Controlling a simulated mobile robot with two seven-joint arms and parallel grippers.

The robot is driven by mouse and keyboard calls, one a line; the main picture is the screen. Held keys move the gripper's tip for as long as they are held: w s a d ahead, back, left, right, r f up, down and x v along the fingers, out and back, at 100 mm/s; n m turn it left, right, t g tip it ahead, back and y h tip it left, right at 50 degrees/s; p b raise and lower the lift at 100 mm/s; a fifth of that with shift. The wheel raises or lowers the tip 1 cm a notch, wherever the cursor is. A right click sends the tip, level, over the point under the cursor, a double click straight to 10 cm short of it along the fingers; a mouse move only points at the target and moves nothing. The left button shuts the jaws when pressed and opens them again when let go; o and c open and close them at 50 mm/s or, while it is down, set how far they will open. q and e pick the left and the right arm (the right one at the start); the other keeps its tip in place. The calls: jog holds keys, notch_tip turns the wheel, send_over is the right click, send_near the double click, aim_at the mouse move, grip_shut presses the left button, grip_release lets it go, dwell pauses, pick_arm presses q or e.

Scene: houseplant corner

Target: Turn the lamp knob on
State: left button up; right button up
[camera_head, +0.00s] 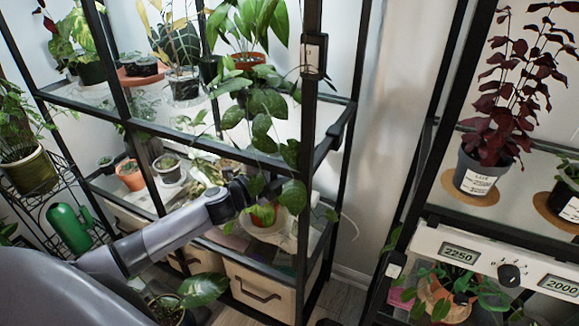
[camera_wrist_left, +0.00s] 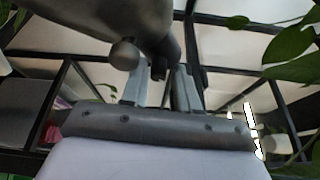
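The lamp knob (camera_head: 509,273) is a black round knob on a pale control panel (camera_head: 428,243) at the right, between two displays reading 2250 and 2000. My left gripper (camera_head: 258,186) is in front of the left shelf, far to the left of the knob, and hanging leaves partly cover it. In the left wrist view, the fingers of my left gripper (camera_wrist_left: 160,88) stand apart with a gap between them. A dark grey rounded shape lies beyond them, and I cannot tell what it is. My right gripper is not in view.
The left black-framed shelf (camera_head: 338,118) holds several potted plants, with trailing leaves around my left gripper. A dark red plant (camera_head: 505,100) stands above the panel, and a leafy plant (camera_head: 450,295) sits below it. An open gap with bare wall (camera_head: 385,130) separates the shelves.

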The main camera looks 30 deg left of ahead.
pick_arm(q)
jog(key=shift+s, duration=0.1)
jog(key=v, duration=0.7)
dwell(0.4)
dwell(0.4)
jog(key=s+d+f+n+g+y+p, duration=0.1)
jog(key=s+d+f+n+g+p, duration=0.2)
jog(key=s+n, duration=0.7)
jog(key=s+d+f+n+g+y+p, duration=0.2)
jog(key=s+d+f+n+g+p, duration=0.1)
jog(key=s+d+f+n+p, duration=0.4)
jog(key=s+d+f+n, duration=0.1)
jog(key=s+n, duration=0.2)
jog(key=s, duration=0.2)
jog(key=shift+d+f+n+g+y, duration=0.2)
jog(key=shift+f+n+g+y, duration=0.05)
jog(key=shift+n+g+y, duration=0.05)
